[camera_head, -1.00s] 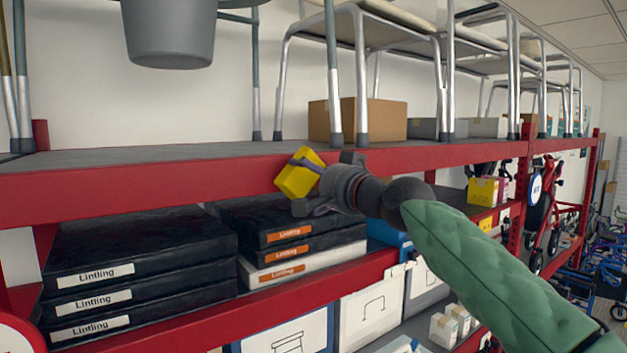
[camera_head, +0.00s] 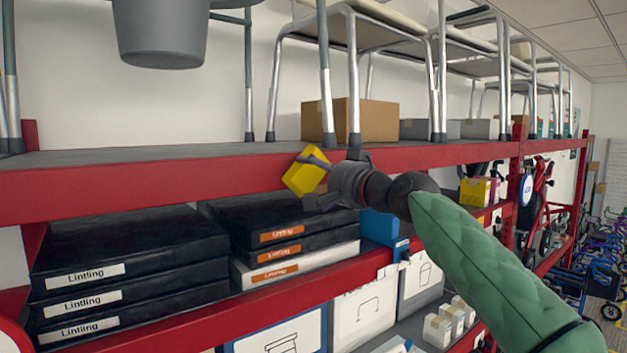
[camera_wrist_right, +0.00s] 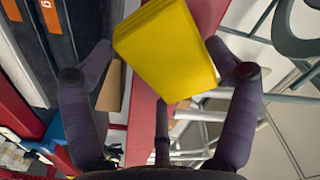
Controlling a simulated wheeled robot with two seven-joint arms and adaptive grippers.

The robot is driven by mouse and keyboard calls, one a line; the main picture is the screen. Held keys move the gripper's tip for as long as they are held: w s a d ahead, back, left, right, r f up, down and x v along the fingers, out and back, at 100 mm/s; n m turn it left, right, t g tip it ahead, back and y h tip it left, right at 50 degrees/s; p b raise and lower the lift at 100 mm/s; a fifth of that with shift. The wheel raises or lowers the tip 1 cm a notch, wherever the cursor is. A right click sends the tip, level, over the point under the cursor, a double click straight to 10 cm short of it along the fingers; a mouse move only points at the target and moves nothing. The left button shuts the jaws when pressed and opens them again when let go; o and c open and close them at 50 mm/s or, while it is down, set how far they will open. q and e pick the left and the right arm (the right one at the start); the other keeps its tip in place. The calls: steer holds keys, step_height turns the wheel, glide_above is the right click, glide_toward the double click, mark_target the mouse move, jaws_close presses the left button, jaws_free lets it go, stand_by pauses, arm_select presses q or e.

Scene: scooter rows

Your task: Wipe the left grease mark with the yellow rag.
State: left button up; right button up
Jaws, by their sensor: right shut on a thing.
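The yellow rag (camera_head: 304,175) is a folded yellow block held in front of the red shelf beam (camera_head: 110,184). My right gripper (camera_head: 322,172) is shut on the rag, its arm in a green sleeve coming in from the lower right. In the right wrist view the rag (camera_wrist_right: 166,48) sits tilted between the dark fingers (camera_wrist_right: 160,70). I cannot tell whether the rag touches the beam. No grease mark can be made out on the visible beam; the rag and gripper hide part of it. My left gripper is not in view.
Black Lintling boxes (camera_head: 120,245) and more boxes (camera_head: 285,232) fill the shelf below the beam. Chairs with metal legs (camera_head: 352,90) and a cardboard box (camera_head: 352,120) stand on the upper shelf. A grey bucket (camera_head: 160,35) hangs at the top left.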

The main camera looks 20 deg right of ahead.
mark_target(301, 178)
steer(key=w+d, duration=0.2)
steer(key=d, duration=0.4)
steer(key=shift+w+d+p, duration=0.25)
steer(key=shift+w+p, duration=0.05)
stand_by(0.3)
steer(key=shift+a, duration=0.1)
steer(key=shift+s+a, duration=0.3)
steer(key=shift+a, duration=0.55)
steer(key=shift+s+a, duration=0.35)
steer(key=shift+a, duration=0.55)
steer(key=shift+s+a, duration=0.3)
steer(key=shift+a, duration=0.55)
steer(key=shift+s+a, duration=0.25)
steer(key=shift+a, duration=0.45)
steer(key=shift+s+a+p, duration=0.2)
steer(key=shift+s+a, duration=0.1)
steer(key=shift+a, duration=0.55)
steer(key=shift+s+a+p, duration=0.2)
steer(key=shift+s+a, duration=0.1)
steer(key=shift+a, duration=0.5)
